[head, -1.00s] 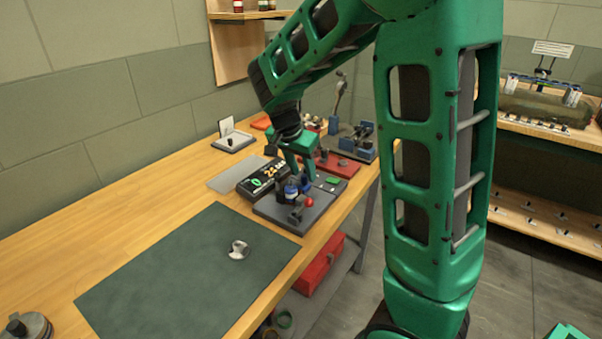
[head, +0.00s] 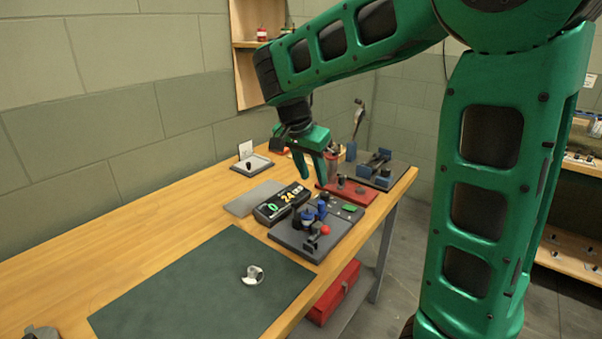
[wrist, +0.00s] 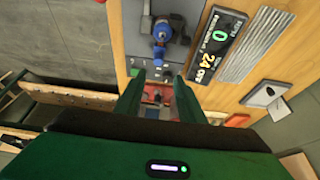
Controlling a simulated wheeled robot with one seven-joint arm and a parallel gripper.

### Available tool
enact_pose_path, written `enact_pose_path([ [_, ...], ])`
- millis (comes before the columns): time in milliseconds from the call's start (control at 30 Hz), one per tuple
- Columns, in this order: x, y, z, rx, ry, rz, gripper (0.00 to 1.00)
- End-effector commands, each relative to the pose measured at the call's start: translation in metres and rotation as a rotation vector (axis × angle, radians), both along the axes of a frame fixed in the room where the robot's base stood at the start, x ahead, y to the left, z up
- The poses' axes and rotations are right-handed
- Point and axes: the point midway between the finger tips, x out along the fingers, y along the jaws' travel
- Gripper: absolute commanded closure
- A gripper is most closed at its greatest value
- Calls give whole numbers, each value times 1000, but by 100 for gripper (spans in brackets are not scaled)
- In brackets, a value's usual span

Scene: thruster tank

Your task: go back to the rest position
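My gripper (head: 318,176) hangs from the green arm above the back part of the workbench, fingers pointing down. In the wrist view its two green fingers (wrist: 158,84) stand apart with nothing held between them. In the head view the gripper is above and behind the dark fixture plate (head: 325,243), clear of it. The plate carries a blue-capped part (head: 307,217) and a red knob (head: 325,230). The blue part also shows in the wrist view (wrist: 162,32), ahead of the fingertips.
A display box (head: 283,203) reading 24 lies left of the plate. A dark mat (head: 190,290) holds a small metal part (head: 253,275). A red toolbox (head: 335,292) is on the lower shelf.

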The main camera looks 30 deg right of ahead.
Motion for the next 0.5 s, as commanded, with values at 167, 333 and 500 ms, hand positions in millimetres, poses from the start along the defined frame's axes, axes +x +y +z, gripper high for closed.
enact_pose_path([
  [167,0,0,0,0,0,0,65],
  [333,-19,-16,-2,17,31,23,65],
  [500,-86,-53,-13,79,122,124,65],
])
